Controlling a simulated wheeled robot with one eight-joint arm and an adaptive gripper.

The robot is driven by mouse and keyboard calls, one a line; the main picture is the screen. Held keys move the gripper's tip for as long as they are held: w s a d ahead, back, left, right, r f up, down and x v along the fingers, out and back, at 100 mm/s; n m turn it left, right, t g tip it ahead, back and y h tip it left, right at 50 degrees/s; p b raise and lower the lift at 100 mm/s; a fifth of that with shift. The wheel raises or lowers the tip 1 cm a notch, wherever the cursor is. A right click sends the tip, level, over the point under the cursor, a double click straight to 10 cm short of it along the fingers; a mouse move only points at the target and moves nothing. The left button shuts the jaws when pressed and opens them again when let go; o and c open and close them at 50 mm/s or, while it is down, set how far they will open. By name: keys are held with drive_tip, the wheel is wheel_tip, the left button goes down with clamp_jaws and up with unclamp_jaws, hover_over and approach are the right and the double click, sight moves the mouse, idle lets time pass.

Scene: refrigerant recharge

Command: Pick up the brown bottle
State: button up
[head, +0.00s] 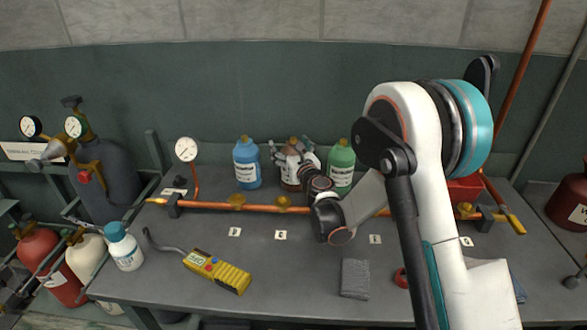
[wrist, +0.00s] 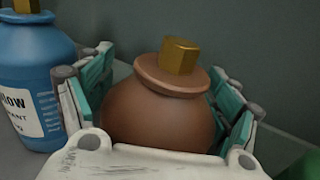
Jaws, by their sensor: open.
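The brown bottle (head: 291,181) stands upright at the back of the bench, partly hidden by my gripper in the head view. In the wrist view the brown bottle (wrist: 158,115) shows its rounded shoulder and brass hexagonal cap between my fingers. My gripper (head: 294,157) is open around the bottle. In the wrist view one finger of my gripper (wrist: 160,95) is on each side of it, with a narrow gap visible near the shoulder. The bottle's lower part is hidden by the gripper's palm.
A blue bottle (head: 246,163) stands close on the left and a green bottle (head: 341,167) close on the right. A copper pipe (head: 255,206) runs across in front of them. A yellow meter (head: 217,271) and a grey pad (head: 355,278) lie nearer the front.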

clamp_jaws()
idle(0.4)
